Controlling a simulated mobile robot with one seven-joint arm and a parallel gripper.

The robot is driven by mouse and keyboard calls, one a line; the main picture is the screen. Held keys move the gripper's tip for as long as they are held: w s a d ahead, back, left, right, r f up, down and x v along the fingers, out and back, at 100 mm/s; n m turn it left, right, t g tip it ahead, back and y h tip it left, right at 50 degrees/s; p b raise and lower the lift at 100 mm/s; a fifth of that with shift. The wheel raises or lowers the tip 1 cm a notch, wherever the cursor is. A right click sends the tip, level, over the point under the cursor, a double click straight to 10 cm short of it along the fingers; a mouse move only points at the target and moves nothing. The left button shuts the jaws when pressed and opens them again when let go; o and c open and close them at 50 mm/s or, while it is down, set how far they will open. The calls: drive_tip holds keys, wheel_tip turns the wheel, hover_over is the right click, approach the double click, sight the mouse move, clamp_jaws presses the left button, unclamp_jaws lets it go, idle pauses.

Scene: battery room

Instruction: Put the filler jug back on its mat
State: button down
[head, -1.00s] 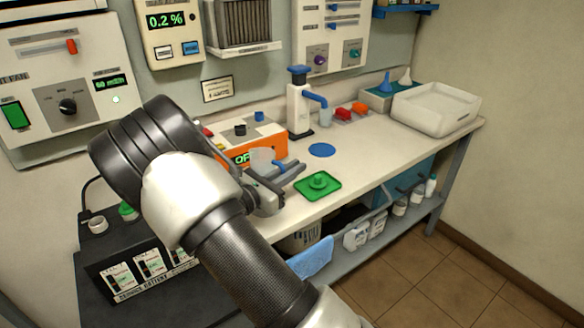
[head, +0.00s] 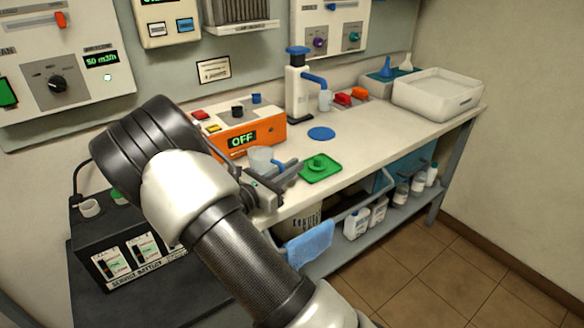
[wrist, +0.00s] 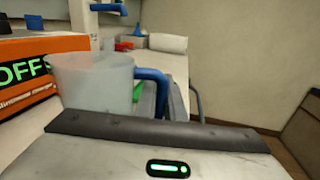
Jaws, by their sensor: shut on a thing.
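The filler jug (head: 260,158) is a translucent cup with a blue handle. My gripper (head: 288,172) is shut on its handle and holds it upright near the bench's front edge, before the orange box. In the wrist view the jug (wrist: 92,85) shows large at the left, with its blue handle (wrist: 153,76) towards the jaws, whose tips are largely hidden. A round blue mat (head: 321,134) lies bare on the bench, behind and right of the jug.
A green tray (head: 333,172) with a green cap lies right of my gripper. The orange box (head: 270,130) reads OFF. A white pump bottle (head: 298,90) stands behind the mat, a cup (head: 325,100) by its spout. A white basin (head: 438,95) is at the right end.

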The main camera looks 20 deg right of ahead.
drive_tip(key=shift+f, duration=0.45)
drive_tip(key=c, duration=1.8)
unclamp_jaws()
drive_tip(key=shift+o, duration=0.2)
